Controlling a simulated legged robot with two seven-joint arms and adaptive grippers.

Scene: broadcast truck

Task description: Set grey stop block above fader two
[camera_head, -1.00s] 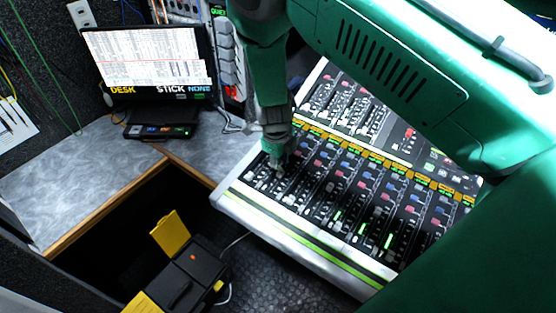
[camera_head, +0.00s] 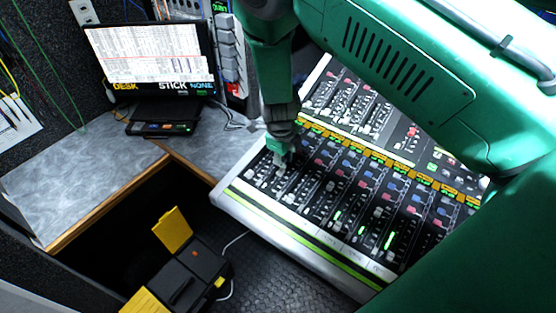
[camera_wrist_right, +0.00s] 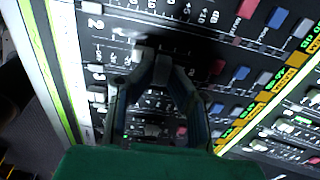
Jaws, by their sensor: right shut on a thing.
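My right gripper (camera_head: 284,160) reaches down onto the left end of the mixing console's fader bank. In the right wrist view its two fingers (camera_wrist_right: 156,62) come together low over the strip marked 2, shut on a small grey piece that I take to be the grey stop block (camera_wrist_right: 160,68). The fingers hide much of it, and I cannot tell whether it touches the panel. A pale fader cap (camera_wrist_right: 126,33) lies just beyond the fingertips, beside the number 2. My left gripper is not in view.
The mixing console (camera_head: 300,232) has several raised fader caps and knobs close around the gripper. A laptop (camera_head: 150,60) stands on the grey desk (camera_head: 80,175) at left. A black and yellow case (camera_head: 190,275) sits below, left of the console.

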